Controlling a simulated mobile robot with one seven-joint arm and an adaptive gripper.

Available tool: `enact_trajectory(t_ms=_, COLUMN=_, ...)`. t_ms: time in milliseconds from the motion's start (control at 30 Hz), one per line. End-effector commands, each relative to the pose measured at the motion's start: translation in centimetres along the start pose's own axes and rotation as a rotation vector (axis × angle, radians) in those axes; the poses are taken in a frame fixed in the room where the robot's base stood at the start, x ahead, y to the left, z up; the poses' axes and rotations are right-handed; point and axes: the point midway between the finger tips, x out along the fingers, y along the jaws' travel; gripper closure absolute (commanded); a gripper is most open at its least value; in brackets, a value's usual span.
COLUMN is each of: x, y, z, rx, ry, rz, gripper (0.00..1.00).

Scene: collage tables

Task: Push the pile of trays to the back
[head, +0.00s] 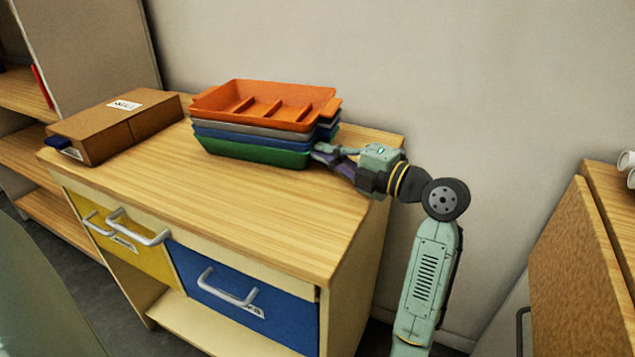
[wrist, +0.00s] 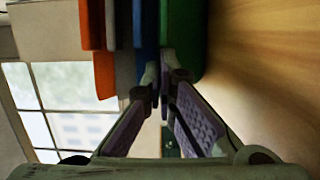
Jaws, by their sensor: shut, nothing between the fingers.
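The pile of trays (head: 262,154) stands on the wooden top of a cabinet, towards its back edge. An orange tray with compartments (head: 262,104) is on top, with grey, blue and green trays stacked under it. My gripper (head: 318,152) is shut and empty at the right end of the pile, low down by the blue and green trays. In the wrist view the shut fingertips (wrist: 164,80) are right at the blue tray (wrist: 146,30) and the green tray (wrist: 184,40); I cannot tell if they touch.
A brown cardboard box (head: 120,125) lies on the left of the cabinet top (head: 240,210). The front and right of the top are clear. A wall (head: 400,60) rises behind the cabinet. Yellow and blue drawers with handles are below. Another wooden cabinet (head: 575,270) stands at the right.

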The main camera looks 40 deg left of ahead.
Motion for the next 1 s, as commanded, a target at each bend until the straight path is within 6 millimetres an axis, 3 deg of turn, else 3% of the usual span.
enact_trajectory(t_ms=67, x=0.25, y=-0.49, z=1.29, rx=-0.001, ry=-0.002, rz=0.0, gripper=1.0)
enact_trajectory(t_ms=1000, x=0.28, y=0.05, z=0.97, rx=0.0, ry=0.0, rz=0.0, gripper=1.0)
